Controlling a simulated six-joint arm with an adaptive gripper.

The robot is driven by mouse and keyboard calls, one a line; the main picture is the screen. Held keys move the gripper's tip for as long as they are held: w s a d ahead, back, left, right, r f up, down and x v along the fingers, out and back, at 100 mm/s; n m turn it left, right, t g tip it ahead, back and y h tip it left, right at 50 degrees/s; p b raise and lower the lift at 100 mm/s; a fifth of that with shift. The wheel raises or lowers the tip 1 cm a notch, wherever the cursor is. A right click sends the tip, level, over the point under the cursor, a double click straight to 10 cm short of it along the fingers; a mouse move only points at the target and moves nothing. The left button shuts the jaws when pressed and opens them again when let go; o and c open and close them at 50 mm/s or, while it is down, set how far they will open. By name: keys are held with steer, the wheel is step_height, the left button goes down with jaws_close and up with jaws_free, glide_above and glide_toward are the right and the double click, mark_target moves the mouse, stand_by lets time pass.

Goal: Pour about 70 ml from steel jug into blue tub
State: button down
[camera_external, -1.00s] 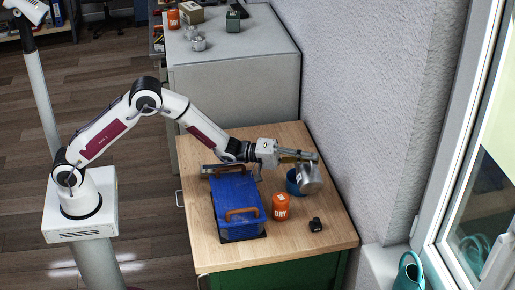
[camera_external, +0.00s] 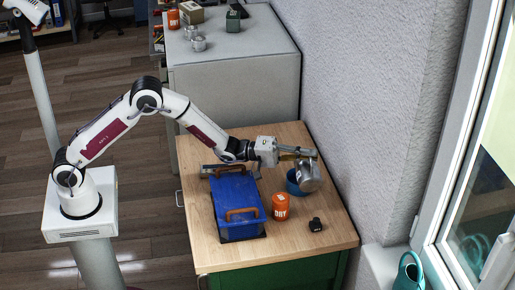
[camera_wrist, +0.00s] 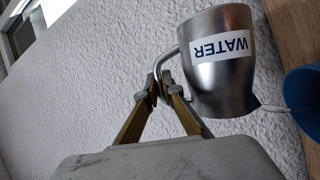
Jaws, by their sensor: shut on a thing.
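The steel jug (camera_external: 309,177) is in my gripper (camera_external: 311,154), held above the blue tub (camera_external: 294,183) on the wooden worktop. In the wrist view, my gripper (camera_wrist: 159,84) is shut on the handle of the jug (camera_wrist: 218,65), which bears a WATER label that reads upside down. The jug is tipped, its lip toward the tub (camera_wrist: 306,95) at the right edge. A thin pale streak runs from the lip toward the tub, looking like a stream. The jug hides part of the tub in the external view, and the level inside the tub cannot be seen.
A blue toolbox (camera_external: 237,197) with brown handles stands left of the tub. An orange can (camera_external: 281,207) and a small black object (camera_external: 316,225) stand in front. The textured wall (camera_external: 345,120) rises close on the right. The worktop's front is mostly clear.

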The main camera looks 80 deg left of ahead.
mark_target(312, 174)
steer(key=shift+r, duration=0.1)
steer(key=shift+d, duration=0.2)
steer(key=d, duration=0.1)
steer(key=d+f+m, duration=0.1)
steer(key=d, duration=0.1)
steer(key=shift+s+m+g, duration=0.1)
steer(key=shift+m+g, duration=0.2)
steer(key=f, duration=0.1)
steer(key=d+f+m, duration=0.1)
steer(key=shift+f+g, duration=0.35)
steer(key=shift+g, duration=0.05)
steer(key=shift+d+r+m+y, duration=0.15)
steer(key=shift+d+m+y, duration=0.25)
steer(key=shift+m, duration=0.3)
steer(key=shift+d, duration=0.2)
steer(key=shift+m, duration=0.3)
steer(key=shift+d+g, duration=0.1)
steer(key=shift+g, duration=0.2)
steer(key=shift+d+f+m+y, duration=0.3)
steer(key=shift+d+f+m, duration=0.1)
steer(key=shift+f+m, duration=0.3)
